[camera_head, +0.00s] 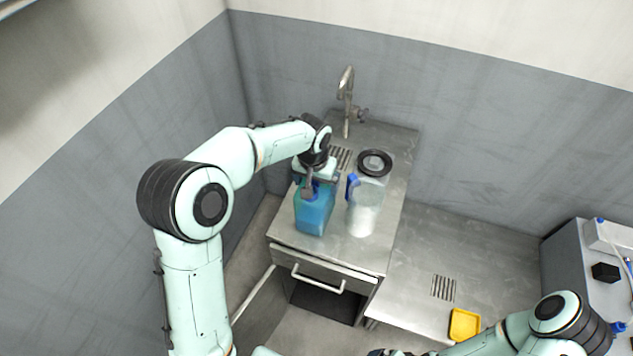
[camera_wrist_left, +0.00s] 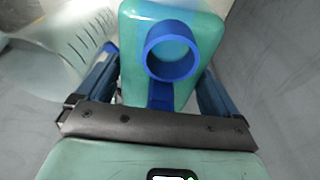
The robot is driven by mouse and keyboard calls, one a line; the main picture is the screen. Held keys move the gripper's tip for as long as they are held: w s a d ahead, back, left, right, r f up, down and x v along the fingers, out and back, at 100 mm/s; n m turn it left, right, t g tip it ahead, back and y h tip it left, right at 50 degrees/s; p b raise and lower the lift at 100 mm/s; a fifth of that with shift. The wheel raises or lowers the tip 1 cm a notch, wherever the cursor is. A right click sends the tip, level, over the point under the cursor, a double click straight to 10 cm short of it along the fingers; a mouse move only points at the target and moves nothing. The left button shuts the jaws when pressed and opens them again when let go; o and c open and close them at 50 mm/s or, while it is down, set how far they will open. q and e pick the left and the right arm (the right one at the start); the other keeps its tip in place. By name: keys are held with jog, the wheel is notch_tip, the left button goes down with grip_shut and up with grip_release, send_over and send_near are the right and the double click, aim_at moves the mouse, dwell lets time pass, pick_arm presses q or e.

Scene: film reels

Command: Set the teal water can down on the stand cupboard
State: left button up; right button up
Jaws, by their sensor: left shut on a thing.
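The teal water can (camera_head: 314,213) is a boxy bottle with a blue neck, and it is upright at the front left of the stand cupboard (camera_head: 338,251). My left gripper (camera_head: 316,184) is shut on its top from above. In the left wrist view, the can (camera_wrist_left: 190,88) is between the two blue fingers, with its blue ring-shaped mouth facing the camera. I cannot tell if its base touches the cupboard top. My right gripper (camera_head: 388,352) is cut off at the bottom edge, its fingers hidden.
A tap (camera_head: 347,100) rises at the back. A lower metal counter (camera_head: 450,252) holds a yellow tray (camera_head: 464,325).

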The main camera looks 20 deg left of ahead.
pick_arm(q)
jog(key=shift+w, duration=0.1)
jog(key=o, duration=1.7)
jog(key=shift+f, duration=0.2)
jog(key=shift+r, duration=0.1)
